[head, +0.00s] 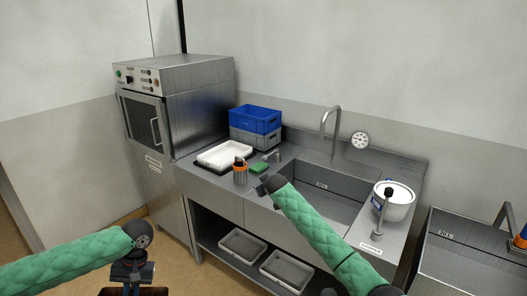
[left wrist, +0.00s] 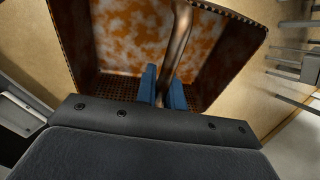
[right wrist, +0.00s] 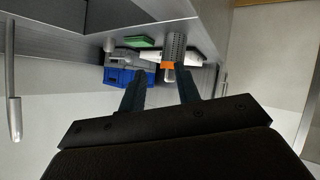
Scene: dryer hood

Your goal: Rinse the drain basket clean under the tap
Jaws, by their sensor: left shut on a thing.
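The drain basket (left wrist: 130,45) is a dark perforated box with orange-brown and whitish soiling on its inside, seen large in the left wrist view. My left gripper (left wrist: 163,88) is shut on its metal bar handle. In the head view only a sliver of the basket (head: 148,292) shows at the bottom edge, under my left gripper (head: 131,278), away from the sink. The tap (head: 333,112) arches over the sink basin (head: 320,190) at the back. My right gripper (head: 265,188) is over the sink's front left edge. Its fingers (right wrist: 160,92) are apart with nothing between them.
A grey cylinder with an orange band (head: 240,172), a green sponge (head: 259,168), a white tray (head: 225,155) and stacked crates (head: 255,125) stand left of the basin. A white tub (head: 394,203) stands at its right. A steel cabinet (head: 170,130) is at left.

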